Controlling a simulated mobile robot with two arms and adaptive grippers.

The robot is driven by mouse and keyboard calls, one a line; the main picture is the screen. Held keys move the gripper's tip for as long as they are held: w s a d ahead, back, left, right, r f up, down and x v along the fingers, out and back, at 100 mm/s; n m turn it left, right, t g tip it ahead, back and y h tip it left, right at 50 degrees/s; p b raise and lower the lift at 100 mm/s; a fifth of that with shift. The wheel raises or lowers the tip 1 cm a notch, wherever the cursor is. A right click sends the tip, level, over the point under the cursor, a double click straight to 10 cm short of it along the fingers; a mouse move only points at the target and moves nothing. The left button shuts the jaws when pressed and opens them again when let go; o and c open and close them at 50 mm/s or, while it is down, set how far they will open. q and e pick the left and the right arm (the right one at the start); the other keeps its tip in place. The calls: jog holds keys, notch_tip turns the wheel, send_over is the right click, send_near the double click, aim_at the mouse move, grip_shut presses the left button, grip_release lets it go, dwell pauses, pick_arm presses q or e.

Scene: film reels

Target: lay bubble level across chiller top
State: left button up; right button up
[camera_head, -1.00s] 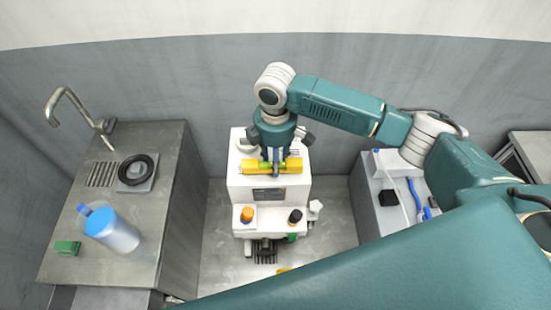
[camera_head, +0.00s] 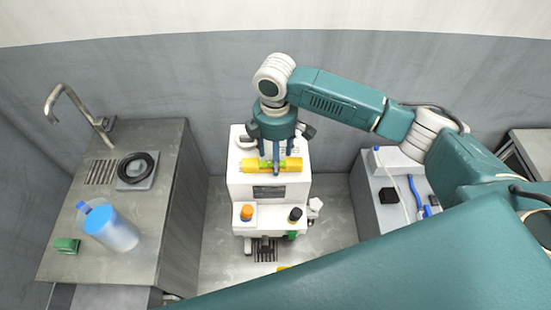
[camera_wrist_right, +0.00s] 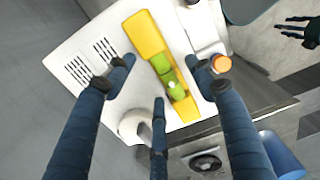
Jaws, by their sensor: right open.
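The yellow bubble level (camera_head: 290,165) with its green vial lies across the top of the white chiller (camera_head: 240,185). In the right wrist view the level (camera_wrist_right: 148,38) lies on the chiller top (camera_wrist_right: 85,50), running diagonally between my spread fingers. My right gripper (camera_head: 272,158) is just above the level. In the wrist view its fingers (camera_wrist_right: 163,75) are open on both sides of the level, apart from it. My left gripper does not show in the head view.
An orange knob (camera_head: 247,212) and a black knob (camera_head: 295,214) stand on the chiller's lower front ledge. The left counter (camera_head: 150,210) holds a blue-lidded jug (camera_head: 110,230), a black ring (camera_head: 137,168) and a green block (camera_head: 66,245). A right-hand bench (camera_head: 385,215) holds blue tools.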

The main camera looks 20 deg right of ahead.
notch_tip(320, 180, up, 10)
jog(key=b, duration=0.2)
dwell(0.4)
